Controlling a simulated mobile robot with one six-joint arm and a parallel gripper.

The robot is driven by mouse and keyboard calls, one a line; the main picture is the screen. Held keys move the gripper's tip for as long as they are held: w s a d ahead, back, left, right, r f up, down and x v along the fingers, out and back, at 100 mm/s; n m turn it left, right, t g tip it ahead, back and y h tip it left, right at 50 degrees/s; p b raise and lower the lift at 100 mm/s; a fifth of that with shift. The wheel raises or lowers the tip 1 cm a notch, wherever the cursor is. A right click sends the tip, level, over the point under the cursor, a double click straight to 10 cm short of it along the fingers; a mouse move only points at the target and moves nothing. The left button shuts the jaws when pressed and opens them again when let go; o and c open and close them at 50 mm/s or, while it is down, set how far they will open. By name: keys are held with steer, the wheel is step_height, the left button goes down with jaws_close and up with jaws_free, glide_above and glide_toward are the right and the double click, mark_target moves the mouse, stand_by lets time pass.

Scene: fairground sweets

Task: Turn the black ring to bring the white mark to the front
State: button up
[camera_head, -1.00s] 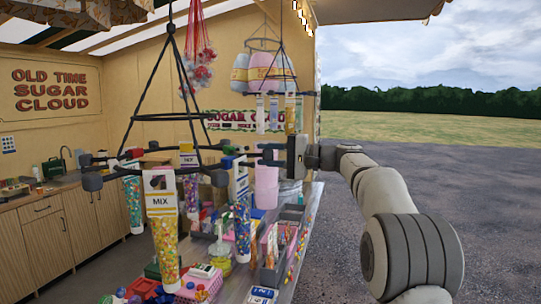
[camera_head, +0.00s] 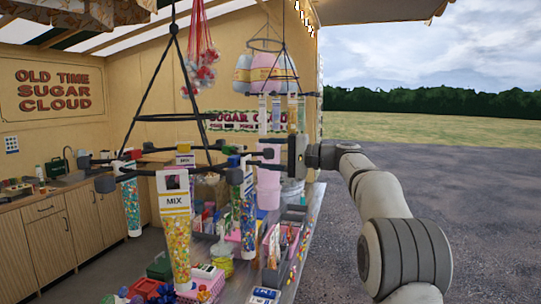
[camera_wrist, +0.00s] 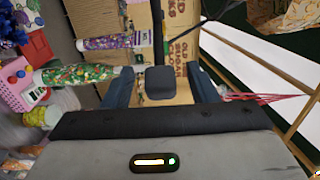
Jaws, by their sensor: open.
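The black ring (camera_head: 150,176) hangs from black rods, with dark knobs on its arms and tubes of coloured sweets below it. The tube labelled MIX (camera_head: 175,230) hangs at the front. Small green, red and blue marks show around the ring; a small pale patch (camera_head: 104,154) at its far left may be the white mark, but I cannot be sure. My gripper (camera_head: 272,154) is at the ring's right side. In the wrist view, a dark knob (camera_wrist: 160,83) sits between my two open fingers, with a gap on each side.
A counter (camera_head: 305,230) below holds sweets, boxes and a grey tray. Red netted balls (camera_head: 200,65) hang at the back. Open gravel lies to the right.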

steer(key=b+v, duration=0.1)
steer(key=v, duration=0.9)
stand_by(0.4)
